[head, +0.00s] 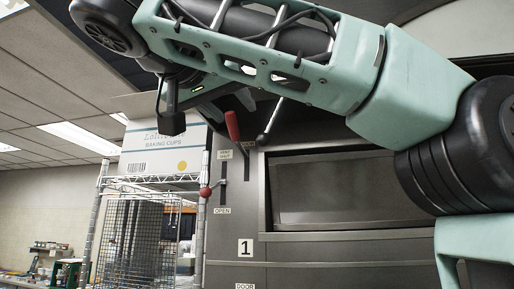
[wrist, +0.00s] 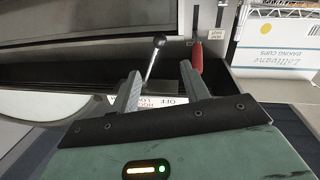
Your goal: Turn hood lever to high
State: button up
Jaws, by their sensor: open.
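The hood lever is a thin metal rod with a black ball knob (head: 262,139), hanging at a slant from behind my arm in the head view. In the wrist view the lever (wrist: 158,41) shows with its knob above the fingertips and its rod running down between them. A white label (wrist: 160,101) with HOOD, LOW and OFF shows between the fingers, partly hidden. My gripper (wrist: 161,68) is open and empty, with one finger on each side of the rod in the picture. I cannot tell whether either finger touches it. In the head view my arm hides most of the gripper.
A red handle (head: 232,125) stands close beside the lever; it also shows in the wrist view (wrist: 196,58). A red ball knob (head: 205,192) sits lower left, near an OPEN label. A baking cups box (head: 160,150) stands on a wire rack (head: 140,182) at left.

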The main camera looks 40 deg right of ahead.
aim_at(266, 143)
jog(key=b+x, duration=0.3)
jog(key=x, duration=1.3)
jog(key=shift+w+d+r+b, duration=0.1)
jog(key=shift+w+d+b, duration=0.05)
jog(key=shift+d+b, duration=0.15)
jog(key=shift+w+d, duration=0.25)
jog(key=shift+d, duration=0.05)
grip_shut()
